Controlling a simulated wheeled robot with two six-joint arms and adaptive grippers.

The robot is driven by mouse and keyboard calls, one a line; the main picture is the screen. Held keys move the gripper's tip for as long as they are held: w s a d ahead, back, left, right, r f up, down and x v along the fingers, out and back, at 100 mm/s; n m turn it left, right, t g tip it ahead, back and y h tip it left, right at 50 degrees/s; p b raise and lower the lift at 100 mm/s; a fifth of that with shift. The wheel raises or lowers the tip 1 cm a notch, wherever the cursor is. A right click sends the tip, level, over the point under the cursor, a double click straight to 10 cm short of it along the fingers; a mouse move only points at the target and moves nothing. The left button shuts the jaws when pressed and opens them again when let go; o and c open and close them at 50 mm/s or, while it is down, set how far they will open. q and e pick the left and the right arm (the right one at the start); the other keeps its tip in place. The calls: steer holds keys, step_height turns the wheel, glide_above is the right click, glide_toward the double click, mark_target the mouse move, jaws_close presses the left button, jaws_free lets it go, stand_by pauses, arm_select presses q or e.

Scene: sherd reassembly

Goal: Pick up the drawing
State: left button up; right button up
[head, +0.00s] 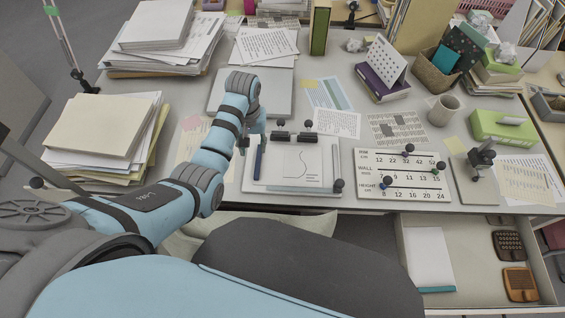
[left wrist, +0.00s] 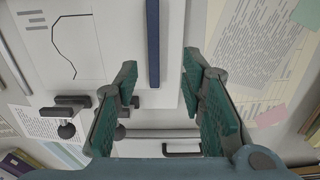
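The drawing (head: 308,168), a white sheet with a thin dark curve and a few short text lines, lies flat on a pale board (head: 247,187) at the middle front of the desk. It also shows upper left in the left wrist view (left wrist: 84,62). A dark blue bar (head: 259,163) lies along the drawing's left side and shows in the left wrist view (left wrist: 153,45). My left gripper (head: 250,140) is over the board's back left corner, fingers apart and empty; in the left wrist view (left wrist: 158,78) the bar lies beyond the gap. My right gripper is not in view.
Black clamps with round knobs (head: 293,137) stand at the board's back edge. A scale board with knobs (head: 401,175) is to the right. Paper stacks (head: 103,135) are at left. A mug (head: 443,109) and green box (head: 503,127) are at right. An open drawer (head: 468,262) is below.

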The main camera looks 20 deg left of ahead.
mark_target(258, 162)
arm_select(q)
steer(key=shift+s+f, duration=0.15)
steer(key=shift+f, duration=0.5)
steer(key=shift+s+f, duration=0.15)
steer(key=shift+f, duration=0.45)
steer(key=f, duration=0.1)
steer(key=f+b, duration=0.1)
steer(key=f, duration=0.1)
steer(key=d+f+b, duration=0.1)
steer(key=f, duration=0.1)
steer(key=shift+w+f, duration=0.15)
steer(key=shift+w, duration=0.2)
steer(key=shift+s+r, duration=0.2)
steer(key=shift+c, duration=0.2)
steer(key=c, duration=0.3)
jaws_close()
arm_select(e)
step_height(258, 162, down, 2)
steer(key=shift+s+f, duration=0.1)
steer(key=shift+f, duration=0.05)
